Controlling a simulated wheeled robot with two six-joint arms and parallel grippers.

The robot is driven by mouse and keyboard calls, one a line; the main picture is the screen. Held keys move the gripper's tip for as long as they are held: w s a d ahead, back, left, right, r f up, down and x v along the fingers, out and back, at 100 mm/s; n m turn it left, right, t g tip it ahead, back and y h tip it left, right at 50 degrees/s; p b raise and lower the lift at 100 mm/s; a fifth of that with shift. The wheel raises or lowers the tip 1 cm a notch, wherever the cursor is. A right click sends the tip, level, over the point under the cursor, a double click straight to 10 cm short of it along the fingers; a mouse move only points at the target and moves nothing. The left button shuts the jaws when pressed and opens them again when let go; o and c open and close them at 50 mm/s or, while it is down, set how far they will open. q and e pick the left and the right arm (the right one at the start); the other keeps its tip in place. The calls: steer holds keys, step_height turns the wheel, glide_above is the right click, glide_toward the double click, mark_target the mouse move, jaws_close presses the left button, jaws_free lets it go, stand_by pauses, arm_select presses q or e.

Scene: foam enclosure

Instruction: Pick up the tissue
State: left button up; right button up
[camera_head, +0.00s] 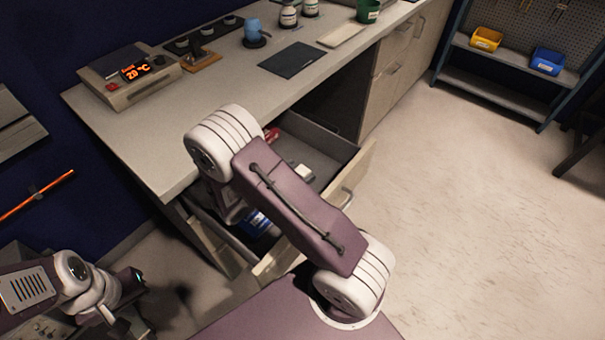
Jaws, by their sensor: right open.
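I cannot make out a tissue for certain. A small white item (303,172) lies in the open upper drawer (322,132) beneath the counter, and it is too small to identify. My right arm reaches across the drawers and bends down at its white joint. My right gripper is low by the drawers, mostly hidden behind that arm, with its fingertips out of sight. My left gripper (135,284) is at the lower left, apart from the drawers, and its jaw opening is unclear.
The counter (225,85) holds a device with a lit display (140,72), a blue cup (254,32), a dark mat (292,60) and a green cup (367,10). A red item (271,135) and a blue item (257,222) lie among the drawers. The floor at right is clear.

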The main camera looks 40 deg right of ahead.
mark_target(305, 168)
steer(key=shift+d+f, duration=0.2)
steer(key=shift+d, duration=0.05)
steer(key=x, duration=0.3)
steer(key=b+x, duration=0.1)
steer(key=shift+w+d+f, duration=0.15)
steer(key=shift+w+f, duration=0.1)
steer(key=shift+w, duration=0.15)
steer(key=shift+r, duration=0.1)
steer(key=c, duration=1.4)
step_height(305, 168, up, 10)
steer(key=p, duration=0.2)
steer(key=shift+p, duration=0.35)
